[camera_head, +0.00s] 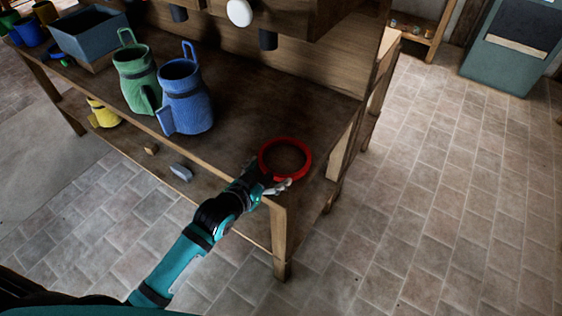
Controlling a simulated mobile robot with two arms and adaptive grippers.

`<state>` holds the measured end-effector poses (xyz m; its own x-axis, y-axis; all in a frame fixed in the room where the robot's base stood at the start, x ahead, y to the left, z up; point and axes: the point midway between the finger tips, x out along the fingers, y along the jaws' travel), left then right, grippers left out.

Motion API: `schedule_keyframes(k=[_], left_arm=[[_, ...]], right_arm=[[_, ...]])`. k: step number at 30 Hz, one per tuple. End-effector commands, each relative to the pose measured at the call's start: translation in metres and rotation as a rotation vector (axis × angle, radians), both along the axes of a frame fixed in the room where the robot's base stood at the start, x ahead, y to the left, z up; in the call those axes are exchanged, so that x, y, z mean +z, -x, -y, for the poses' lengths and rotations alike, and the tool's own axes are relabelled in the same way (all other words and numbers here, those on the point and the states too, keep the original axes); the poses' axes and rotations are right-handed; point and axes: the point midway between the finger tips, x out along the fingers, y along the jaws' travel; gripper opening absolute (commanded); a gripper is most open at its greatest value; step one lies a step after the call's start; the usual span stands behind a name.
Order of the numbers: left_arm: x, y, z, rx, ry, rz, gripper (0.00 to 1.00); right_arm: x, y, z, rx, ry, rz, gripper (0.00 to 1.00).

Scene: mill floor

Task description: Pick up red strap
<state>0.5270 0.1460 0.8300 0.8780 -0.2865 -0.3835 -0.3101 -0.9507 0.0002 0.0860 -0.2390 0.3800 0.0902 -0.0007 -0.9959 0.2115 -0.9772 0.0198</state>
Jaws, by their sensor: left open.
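The red strap (305,166) is a ring lying flat on the dark wooden table (270,112), near its front right corner. My left gripper (277,186) is at the near edge of the ring, with its fingers open. I cannot tell whether the fingers touch the strap. My teal left arm comes up from the lower left over the table's front edge. My right gripper is not in view.
A blue pitcher (187,102) and a green pitcher (138,82) stand left of the strap. A grey-blue bin (90,36) is farther left. A yellow pitcher (103,113) is on the lower shelf. Tiled floor (440,200) is clear at right.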

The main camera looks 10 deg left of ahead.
Motion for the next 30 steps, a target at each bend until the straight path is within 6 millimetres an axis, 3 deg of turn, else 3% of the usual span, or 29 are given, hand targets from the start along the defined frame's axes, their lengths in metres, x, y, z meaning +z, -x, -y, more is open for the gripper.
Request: schedule_keyframes(k=[5,18,30], left_arm=[[-0.0001,0.0003,0.0000,0.000,0.000,0.000,0.83],[-0.0003,0.0006,-0.0002,0.000,0.000,-0.001,0.28],[-0.0003,0.0007,-0.0001,-0.001,0.000,-0.002,0.27]], right_arm=[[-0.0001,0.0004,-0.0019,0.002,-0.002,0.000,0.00],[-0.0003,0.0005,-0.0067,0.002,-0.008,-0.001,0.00],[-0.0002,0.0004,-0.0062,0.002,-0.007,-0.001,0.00]])
